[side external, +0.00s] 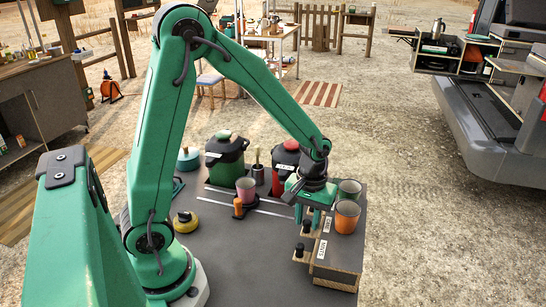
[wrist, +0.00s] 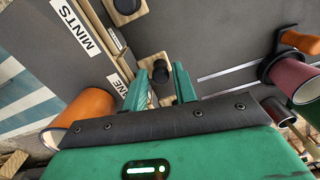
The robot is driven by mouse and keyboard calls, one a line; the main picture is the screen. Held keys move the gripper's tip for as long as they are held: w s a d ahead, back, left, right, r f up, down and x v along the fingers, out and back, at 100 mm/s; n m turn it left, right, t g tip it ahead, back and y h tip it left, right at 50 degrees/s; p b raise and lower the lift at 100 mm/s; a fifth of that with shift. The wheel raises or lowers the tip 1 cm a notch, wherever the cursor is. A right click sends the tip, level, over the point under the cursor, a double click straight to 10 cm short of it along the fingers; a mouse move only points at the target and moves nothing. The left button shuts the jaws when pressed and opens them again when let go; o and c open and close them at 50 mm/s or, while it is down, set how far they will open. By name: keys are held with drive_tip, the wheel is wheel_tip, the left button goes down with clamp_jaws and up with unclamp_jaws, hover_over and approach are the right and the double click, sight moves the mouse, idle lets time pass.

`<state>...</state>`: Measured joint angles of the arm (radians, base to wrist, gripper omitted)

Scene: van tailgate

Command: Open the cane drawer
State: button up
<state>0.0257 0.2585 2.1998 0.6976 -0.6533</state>
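The small drawer unit (side external: 337,256) stands at the right end of the dark table. Wooden pieces with black knobs stick out on its left side. In the wrist view I see the MINTS label (wrist: 75,25) and a partly hidden label ending in NE (wrist: 118,84), likely the cane drawer's. A black knob (wrist: 159,71) beside that label lies between the tips of my gripper (wrist: 161,78). My gripper is open, with a green finger on each side of the knob and visible gaps. The side view shows my gripper (side external: 309,212) pointing down beside the unit.
An orange cup (side external: 346,217) and a green cup (side external: 349,189) stand on the unit, close to my gripper. The front middle of the table is clear.

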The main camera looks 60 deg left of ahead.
drive_tip(key=shift+f, duration=0.7)
clamp_jaws()
drive_tip(key=shift+s+a, duration=2.5)
drive_tip(key=shift+a, duration=0.05)
unclamp_jaws()
